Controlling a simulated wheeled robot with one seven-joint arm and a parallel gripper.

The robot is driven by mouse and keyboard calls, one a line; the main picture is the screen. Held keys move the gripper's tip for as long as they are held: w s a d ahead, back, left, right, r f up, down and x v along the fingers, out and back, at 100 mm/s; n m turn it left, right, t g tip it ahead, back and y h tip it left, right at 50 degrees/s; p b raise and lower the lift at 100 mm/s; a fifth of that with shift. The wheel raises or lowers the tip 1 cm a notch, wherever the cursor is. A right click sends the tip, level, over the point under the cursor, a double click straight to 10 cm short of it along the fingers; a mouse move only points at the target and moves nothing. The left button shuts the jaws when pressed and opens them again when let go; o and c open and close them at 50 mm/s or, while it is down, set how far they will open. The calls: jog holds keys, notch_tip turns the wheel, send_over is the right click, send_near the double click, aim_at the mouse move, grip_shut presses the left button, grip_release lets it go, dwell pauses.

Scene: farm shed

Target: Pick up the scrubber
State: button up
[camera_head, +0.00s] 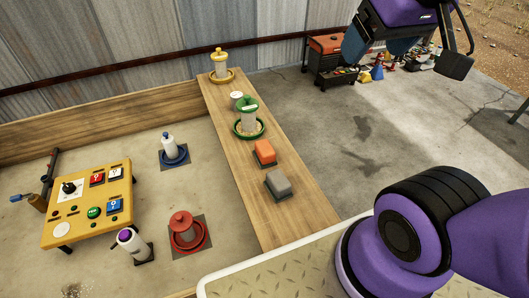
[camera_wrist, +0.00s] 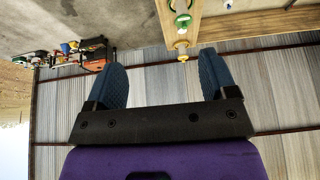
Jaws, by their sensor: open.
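An orange block (camera_head: 264,152) and a grey block (camera_head: 278,185) lie on the wooden plank (camera_head: 300,217), each on a dark base. Either could be the scrubber; I cannot tell which. My gripper (camera_head: 378,48) is raised at the upper right in the head view, well away from both blocks. In the wrist view its two blue fingers stand wide apart with nothing between them (camera_wrist: 163,62). Neither block can be made out in the wrist view.
The plank also carries a yellow feeder (camera_head: 220,65), a white cup (camera_head: 236,98) and a green feeder (camera_head: 248,118). Left of it are a red feeder (camera_head: 183,226), a blue-based feeder (camera_head: 172,150) and a yellow button panel (camera_head: 88,207). A metal wall (camera_head: 130,45) stands behind.

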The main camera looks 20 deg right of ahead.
jog(key=shift+o, duration=0.5)
jog(key=g, duration=0.5)
send_over(265, 147)
notch_tip(265, 147, down, 34)
jog(key=shift+f, duration=0.1)
jog(key=shift+w+f, duration=0.1)
jog(key=shift+f, duration=5.85)
